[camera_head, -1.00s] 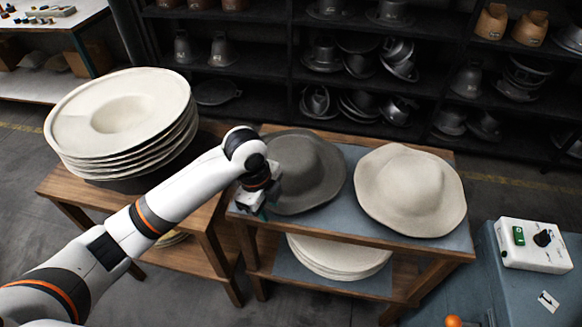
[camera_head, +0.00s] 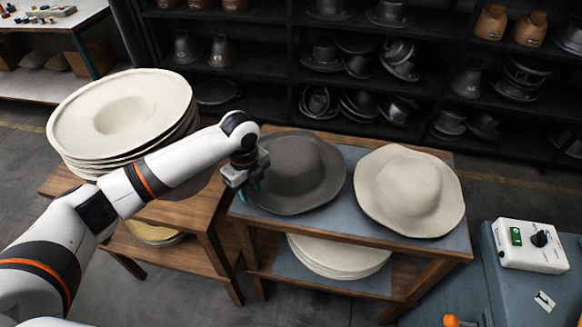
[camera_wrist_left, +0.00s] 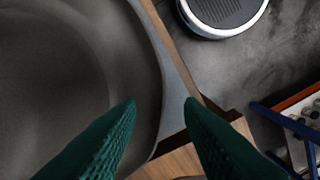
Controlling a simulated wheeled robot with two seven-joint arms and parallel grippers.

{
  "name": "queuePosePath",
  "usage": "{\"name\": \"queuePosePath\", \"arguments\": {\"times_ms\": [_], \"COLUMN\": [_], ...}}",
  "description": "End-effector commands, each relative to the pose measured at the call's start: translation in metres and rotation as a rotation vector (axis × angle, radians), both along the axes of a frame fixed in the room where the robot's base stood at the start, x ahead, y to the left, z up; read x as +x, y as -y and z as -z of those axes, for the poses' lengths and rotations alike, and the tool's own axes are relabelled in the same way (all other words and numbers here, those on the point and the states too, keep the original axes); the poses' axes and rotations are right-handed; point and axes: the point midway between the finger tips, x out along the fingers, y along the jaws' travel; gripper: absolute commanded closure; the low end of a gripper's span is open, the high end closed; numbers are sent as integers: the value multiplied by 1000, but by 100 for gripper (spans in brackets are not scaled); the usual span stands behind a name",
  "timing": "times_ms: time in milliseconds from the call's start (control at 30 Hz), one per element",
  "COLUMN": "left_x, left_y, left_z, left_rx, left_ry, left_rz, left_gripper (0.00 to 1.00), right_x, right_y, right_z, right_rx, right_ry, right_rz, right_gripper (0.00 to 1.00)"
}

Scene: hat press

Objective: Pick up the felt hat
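A dark grey felt hat (camera_head: 300,165) with a wide brim lies on the blue-grey top of a wooden table. A cream felt hat (camera_head: 408,188) lies beside it on the right. My left gripper (camera_head: 252,190) is at the left edge of the grey hat's brim, open, with teal fingers. In the left wrist view the fingers (camera_wrist_left: 160,102) stand apart and the grey brim (camera_wrist_left: 130,60) fills the left side. The brim's edge passes between the fingertips in the picture; contact cannot be told. The right gripper is not in view.
A stack of cream felt blanks (camera_head: 120,115) stands on a wooden stand at left. More pale blanks (camera_head: 335,258) lie on the table's lower shelf. A white control box (camera_head: 530,245) sits at right. Dark shelves with metal hat forms (camera_head: 320,50) line the back.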

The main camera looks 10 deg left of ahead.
Motion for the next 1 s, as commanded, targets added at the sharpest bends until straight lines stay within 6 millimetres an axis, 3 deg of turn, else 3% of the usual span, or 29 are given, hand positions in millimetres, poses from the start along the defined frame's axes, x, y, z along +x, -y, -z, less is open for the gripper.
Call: {"name": "queuePosePath", "arguments": {"times_ms": [233,533,767,1000], "left_x": [1,1,1,2], "left_y": [1,1,1,1], "left_z": [35,41,41,40], "left_rx": [1,0,0,0], "left_ry": [-2,1,1,2], "left_rz": [0,1,1,1], "left_gripper": [66,66,100,100], "right_x": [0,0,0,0], "right_y": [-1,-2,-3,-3], "right_z": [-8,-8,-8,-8], "right_rx": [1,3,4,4], "right_ry": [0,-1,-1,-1], "right_rz": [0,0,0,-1], "right_gripper": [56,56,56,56]}}
